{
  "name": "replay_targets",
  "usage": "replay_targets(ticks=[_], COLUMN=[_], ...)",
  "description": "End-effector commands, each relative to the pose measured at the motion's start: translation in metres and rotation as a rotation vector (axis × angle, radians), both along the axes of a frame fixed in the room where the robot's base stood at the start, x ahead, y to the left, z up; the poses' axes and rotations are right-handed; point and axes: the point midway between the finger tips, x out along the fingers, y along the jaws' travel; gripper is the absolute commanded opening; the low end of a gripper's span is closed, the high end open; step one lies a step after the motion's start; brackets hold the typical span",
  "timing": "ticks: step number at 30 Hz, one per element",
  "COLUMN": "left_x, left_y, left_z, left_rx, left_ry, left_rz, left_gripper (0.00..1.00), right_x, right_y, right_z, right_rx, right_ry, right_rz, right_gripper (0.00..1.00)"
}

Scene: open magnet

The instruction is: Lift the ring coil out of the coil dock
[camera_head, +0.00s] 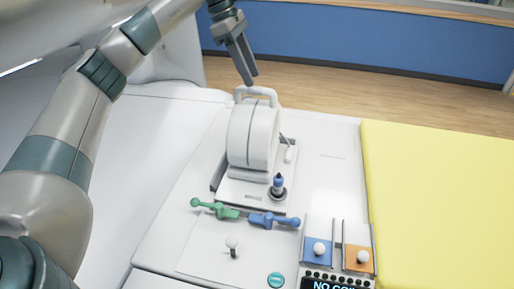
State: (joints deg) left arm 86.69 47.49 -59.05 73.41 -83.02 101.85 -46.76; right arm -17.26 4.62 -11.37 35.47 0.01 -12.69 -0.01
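The white ring coil (252,140) stands upright in the coil dock (236,190) on the white bed top, with a loop handle (256,91) on its upper side. My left gripper (249,80) comes down from the top of the view, and its fingertips are just above or behind the handle. The fingers look close together and I see nothing held between them. I cannot tell whether they touch the handle. My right gripper does not show.
A white knob (232,242), a teal button (275,280) and blue and orange sliders (358,258) lie nearer. A yellow pad (440,190) fills the right.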

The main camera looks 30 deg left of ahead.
Motion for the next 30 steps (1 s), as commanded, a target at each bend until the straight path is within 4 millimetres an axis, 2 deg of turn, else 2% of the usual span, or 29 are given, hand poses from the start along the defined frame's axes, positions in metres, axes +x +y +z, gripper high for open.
replay_targets(ticks=[4,14,19,30], left_x=[0.001,0.001,0.002,0.006], left_y=[-0.004,-0.004,-0.007,-0.022], left_z=[-0.009,-0.011,-0.015,-0.051], left_rx=[-0.001,0.000,0.001,0.000], left_ry=[0.000,-0.001,0.001,0.001], left_rz=[0.001,0.000,0.000,0.000], left_gripper=[0.39,0.39,0.39,0.39], right_x=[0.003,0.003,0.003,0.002], right_y=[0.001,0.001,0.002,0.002], right_z=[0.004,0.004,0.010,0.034], right_rx=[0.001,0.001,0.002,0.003], right_ry=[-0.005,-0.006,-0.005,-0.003], right_rz=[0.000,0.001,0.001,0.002], right_gripper=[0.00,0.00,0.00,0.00])
